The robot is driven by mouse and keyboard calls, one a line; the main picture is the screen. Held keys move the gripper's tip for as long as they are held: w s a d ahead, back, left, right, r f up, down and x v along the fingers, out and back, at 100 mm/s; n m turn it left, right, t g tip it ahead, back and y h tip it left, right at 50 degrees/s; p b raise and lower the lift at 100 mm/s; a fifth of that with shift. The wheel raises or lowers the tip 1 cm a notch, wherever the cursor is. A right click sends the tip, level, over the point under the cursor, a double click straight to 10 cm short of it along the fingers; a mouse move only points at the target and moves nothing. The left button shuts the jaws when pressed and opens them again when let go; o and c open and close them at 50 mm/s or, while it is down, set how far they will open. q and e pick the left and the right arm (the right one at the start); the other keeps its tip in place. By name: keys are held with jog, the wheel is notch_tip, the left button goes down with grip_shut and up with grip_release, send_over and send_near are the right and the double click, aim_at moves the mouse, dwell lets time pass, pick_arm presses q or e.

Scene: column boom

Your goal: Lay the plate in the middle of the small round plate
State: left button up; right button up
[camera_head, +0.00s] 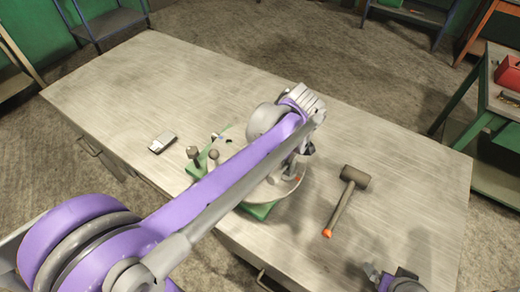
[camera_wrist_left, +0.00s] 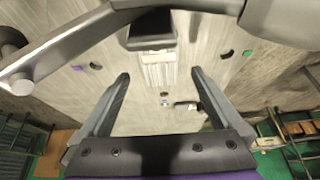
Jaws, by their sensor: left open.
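A pale round plate (camera_head: 264,194) lies on the workbench, partly hidden behind my left arm, with green material under its front edge. I cannot make out a second plate. My left arm crosses it from the lower left. Its gripper is largely hidden in the head view. In the left wrist view my left gripper (camera_wrist_left: 160,82) is open, its two fingers wide apart with nothing held between them. My right gripper (camera_head: 376,272) is only partly seen at the bottom right edge of the head view, and its jaws are unclear.
A mallet (camera_head: 348,198) with an orange handle end lies right of the plate. A small grey box (camera_head: 162,142) and short knobbed pieces (camera_head: 193,153) stand left of it. The far left and right of the workbench (camera_head: 150,75) are clear. A green-framed table (camera_head: 488,110) stands at the right.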

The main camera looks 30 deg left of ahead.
pick_arm(q)
jog(key=v, duration=0.9)
pick_arm(e)
jog(key=shift+w+r, duration=0.15)
jog(key=shift+r, duration=0.3)
